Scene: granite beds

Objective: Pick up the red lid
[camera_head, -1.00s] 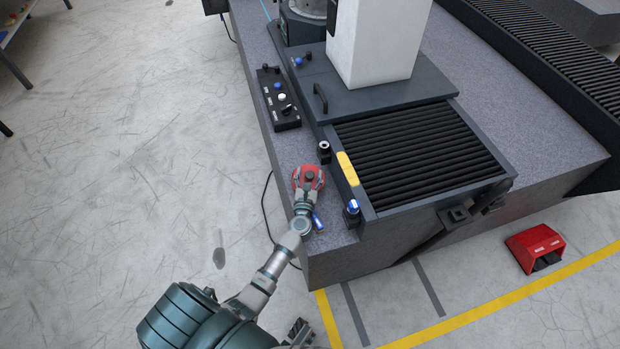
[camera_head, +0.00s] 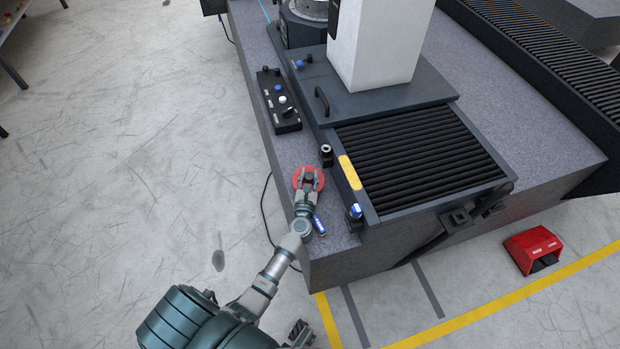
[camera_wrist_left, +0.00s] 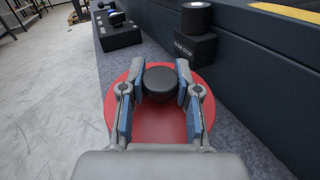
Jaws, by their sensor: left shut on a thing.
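The red lid (camera_head: 319,186) is a round disc with a black knob (camera_wrist_left: 160,83) in its middle. It is at the left part of the granite bed, and I cannot tell whether it touches the stone. My left gripper (camera_head: 308,177) is over the lid, its fingers shut on the black knob from both sides. The wrist view shows the left gripper (camera_wrist_left: 160,88) from behind, with the red disc (camera_wrist_left: 158,122) spreading below the fingers. My right gripper is not clearly seen.
A black control box (camera_head: 279,101) lies farther back on the granite bed (camera_head: 340,262). A small blue-labelled cylinder (camera_head: 319,225) is beside my left wrist. A dark post (camera_head: 326,154) and a blue-topped post (camera_head: 355,211) stand to the right, by the ribbed black cover (camera_head: 415,158).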

